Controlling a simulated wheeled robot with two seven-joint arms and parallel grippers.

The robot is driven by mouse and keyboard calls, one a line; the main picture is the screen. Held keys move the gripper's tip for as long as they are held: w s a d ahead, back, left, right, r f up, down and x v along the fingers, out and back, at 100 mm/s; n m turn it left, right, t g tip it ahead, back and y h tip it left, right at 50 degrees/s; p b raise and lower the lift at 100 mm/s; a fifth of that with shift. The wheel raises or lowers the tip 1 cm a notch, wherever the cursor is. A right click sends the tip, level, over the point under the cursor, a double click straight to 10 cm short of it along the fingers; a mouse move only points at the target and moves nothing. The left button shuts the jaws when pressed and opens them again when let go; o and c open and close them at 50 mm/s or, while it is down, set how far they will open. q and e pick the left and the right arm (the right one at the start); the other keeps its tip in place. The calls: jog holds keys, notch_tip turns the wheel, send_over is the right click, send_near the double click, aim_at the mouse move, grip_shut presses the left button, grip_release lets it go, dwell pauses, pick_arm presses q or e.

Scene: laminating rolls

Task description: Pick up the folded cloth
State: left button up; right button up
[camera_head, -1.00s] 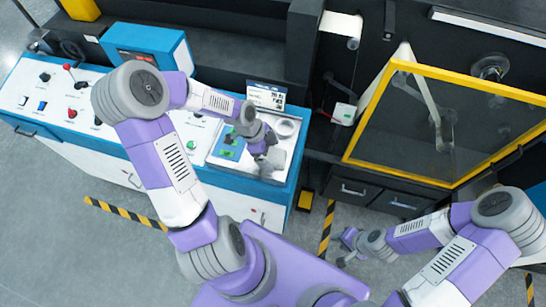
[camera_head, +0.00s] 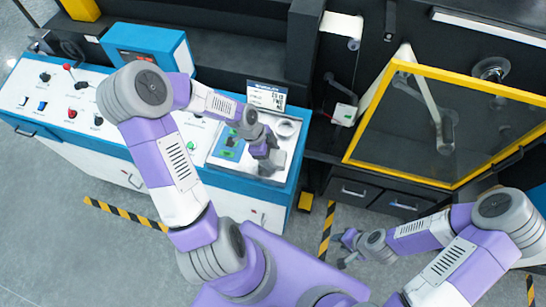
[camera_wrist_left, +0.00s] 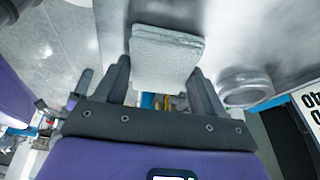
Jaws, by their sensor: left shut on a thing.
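The folded cloth (camera_wrist_left: 165,55) is a pale grey, thick, layered pad in the left wrist view. It sits between the two dark fingers of my left gripper (camera_wrist_left: 163,80), which is shut on it. In the head view my left gripper (camera_head: 269,154) is over the right end of the blue-edged console, at the light tray (camera_head: 222,162). The cloth is hard to make out there, as the gripper covers it. My right gripper (camera_head: 347,249) is empty, fingers apart, over the floor at the lower right.
A round grey ring-shaped item (camera_head: 287,129) stands right of my left gripper. A printed sign (camera_head: 266,96) stands behind. Green items (camera_head: 229,150) lie left on the tray. The console holds knobs and switches. A yellow-framed door (camera_head: 450,120) stands at right.

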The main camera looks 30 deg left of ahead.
aim_at(271, 156)
pick_arm(q)
jog(key=shift+c, duration=1.1)
notch_tip(271, 156, up, 10)
jog(key=p, duration=0.2)
jog(key=shift+r, duration=0.15)
